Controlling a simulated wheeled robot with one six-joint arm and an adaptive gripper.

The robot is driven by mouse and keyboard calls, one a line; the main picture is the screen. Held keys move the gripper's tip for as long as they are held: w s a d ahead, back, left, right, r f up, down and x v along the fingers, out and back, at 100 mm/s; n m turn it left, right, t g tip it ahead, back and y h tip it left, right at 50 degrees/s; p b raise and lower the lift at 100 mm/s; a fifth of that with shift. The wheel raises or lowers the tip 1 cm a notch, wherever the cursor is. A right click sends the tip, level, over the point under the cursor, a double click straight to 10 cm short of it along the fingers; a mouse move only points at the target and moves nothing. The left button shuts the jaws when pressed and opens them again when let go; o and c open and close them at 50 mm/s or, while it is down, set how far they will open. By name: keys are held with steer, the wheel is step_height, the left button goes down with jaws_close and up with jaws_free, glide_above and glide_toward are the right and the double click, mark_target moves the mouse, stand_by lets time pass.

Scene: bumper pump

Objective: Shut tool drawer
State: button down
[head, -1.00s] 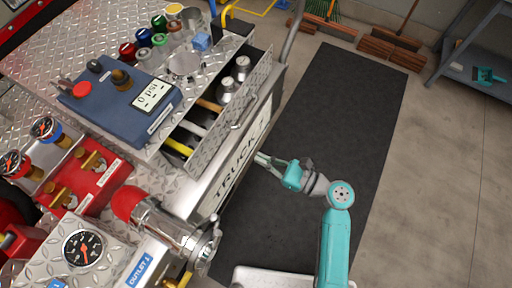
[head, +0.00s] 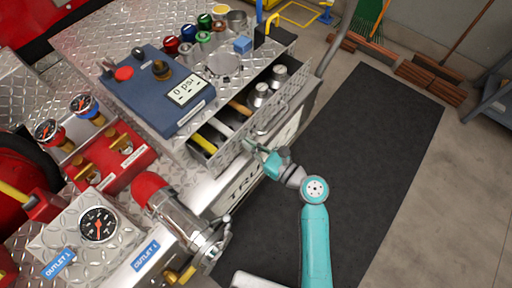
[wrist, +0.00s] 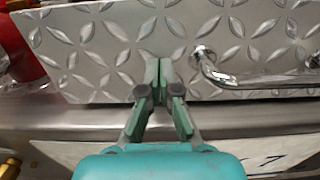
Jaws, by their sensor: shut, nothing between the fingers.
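The tool drawer stands open under the blue gauge box, and its diamond-plate front (head: 292,98) faces the dark mat. In it lie a yellow-handled tool (head: 203,143), a wooden-handled tool (head: 240,108) and metal fittings (head: 260,95). My gripper (head: 249,145) is shut and empty, its tips at the outer face of the drawer front. In the wrist view the shut fingers (wrist: 158,68) point at the plate (wrist: 95,45), just left of the bar handle (wrist: 255,82). They look touching or very close; I cannot tell which.
The blue gauge box (head: 150,95) sits on the truck's top above the drawer. A red-and-metal outlet valve (head: 165,205) sticks out left of my arm. The dark mat (head: 370,130) on the floor is clear. Brooms lean at the back.

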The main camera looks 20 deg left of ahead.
mark_target(228, 131)
steer(key=x, duration=0.9)
steer(key=shift+a, duration=0.15)
steer(key=shift+r, duration=0.1)
